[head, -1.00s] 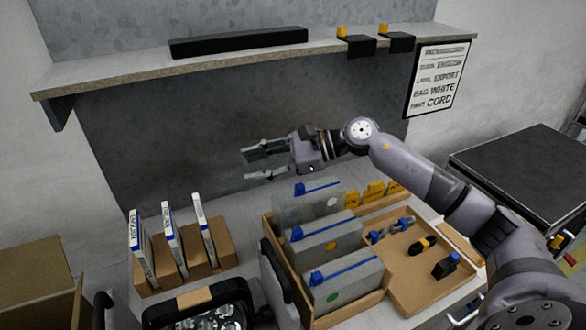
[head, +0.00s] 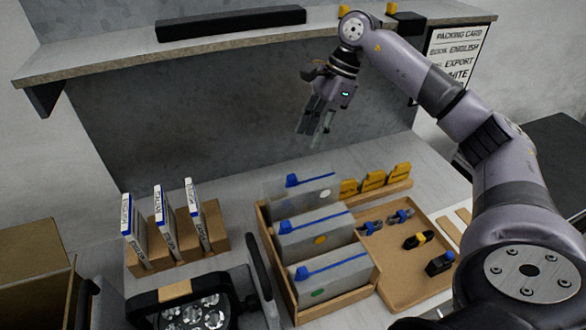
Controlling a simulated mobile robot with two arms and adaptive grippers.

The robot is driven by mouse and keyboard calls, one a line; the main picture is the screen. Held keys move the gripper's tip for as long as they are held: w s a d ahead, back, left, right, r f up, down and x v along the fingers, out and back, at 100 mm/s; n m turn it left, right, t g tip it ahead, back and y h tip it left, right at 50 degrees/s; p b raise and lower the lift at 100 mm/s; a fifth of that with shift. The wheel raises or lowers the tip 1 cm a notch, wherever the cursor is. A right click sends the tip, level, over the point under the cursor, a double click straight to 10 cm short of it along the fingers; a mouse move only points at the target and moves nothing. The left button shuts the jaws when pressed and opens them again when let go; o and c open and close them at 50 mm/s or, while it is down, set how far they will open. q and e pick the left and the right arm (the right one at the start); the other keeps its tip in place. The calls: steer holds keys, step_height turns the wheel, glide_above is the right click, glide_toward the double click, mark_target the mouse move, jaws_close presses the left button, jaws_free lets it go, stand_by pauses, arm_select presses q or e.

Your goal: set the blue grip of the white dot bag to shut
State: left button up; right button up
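The white dot bag is the rearmost grey, translucent bag (head: 305,194) in the wooden crate, with a white dot (head: 325,195) on its front. Its blue grip (head: 292,180) sits near the left end of the blue strip along its top edge. My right gripper (head: 315,132) is above and behind this bag, in front of the grey back panel. Its fingers point down and are apart, with nothing between them. It does not touch the bag. My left gripper is not in view.
A yellow dot bag (head: 300,230) and a green dot bag (head: 333,278) stand nearer in the crate (head: 352,298). A tray (head: 400,270) of connectors is at right. A booklet rack (head: 183,254) and a lamp (head: 200,312) are at left. A shelf (head: 240,52) overhangs the back.

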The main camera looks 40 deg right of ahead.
mark_target(292, 176)
steer(key=p+x, duration=0.3)
steer(key=x, duration=0.8)
steer(key=shift+a, duration=0.1)
steer(key=shift+a+f, duration=0.1)
steer(key=shift+f, duration=0.45)
steer(key=shift+w, duration=0.1)
jaws_close()
